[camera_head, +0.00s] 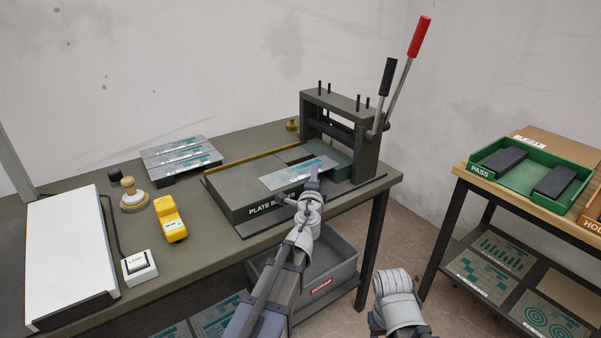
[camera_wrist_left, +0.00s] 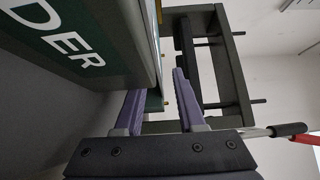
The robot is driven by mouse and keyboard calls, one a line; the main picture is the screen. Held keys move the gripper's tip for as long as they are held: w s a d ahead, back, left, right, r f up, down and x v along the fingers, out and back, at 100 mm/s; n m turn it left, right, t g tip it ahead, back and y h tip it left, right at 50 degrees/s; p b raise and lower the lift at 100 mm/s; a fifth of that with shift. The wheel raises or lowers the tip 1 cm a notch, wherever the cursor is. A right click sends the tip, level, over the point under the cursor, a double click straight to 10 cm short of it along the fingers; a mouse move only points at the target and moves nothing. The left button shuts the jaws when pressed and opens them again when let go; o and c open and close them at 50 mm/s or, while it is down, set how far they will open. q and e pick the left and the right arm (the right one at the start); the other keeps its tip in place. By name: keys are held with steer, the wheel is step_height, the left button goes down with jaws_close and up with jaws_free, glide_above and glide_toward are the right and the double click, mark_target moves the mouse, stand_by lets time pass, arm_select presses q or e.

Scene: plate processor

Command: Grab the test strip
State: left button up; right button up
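A flat grey strip with teal print (camera_head: 297,173) lies on top of the plate bender (camera_head: 250,212), near its right end; it looks like the test strip. My left gripper (camera_head: 313,176) is at the strip's front right edge. In the left wrist view, its two purple fingers (camera_wrist_left: 158,98) are apart. A thin edge, probably the strip's (camera_wrist_left: 157,30), runs toward the gap between them; I cannot tell whether they touch it. The bender's lettered side (camera_wrist_left: 75,40) is close on the left.
The bender's frame (camera_head: 340,108) and black and red levers (camera_head: 405,75) rise behind the gripper. Printed plates (camera_head: 182,157) sit on a rack at the left. A yellow device (camera_head: 171,218) is on the table. A green PASS tray (camera_head: 530,170) stands on the right-hand bench.

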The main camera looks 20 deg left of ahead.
arm_select(q)
steer(key=shift+w, duration=0.15)
jaws_close()
stand_by(0.5)
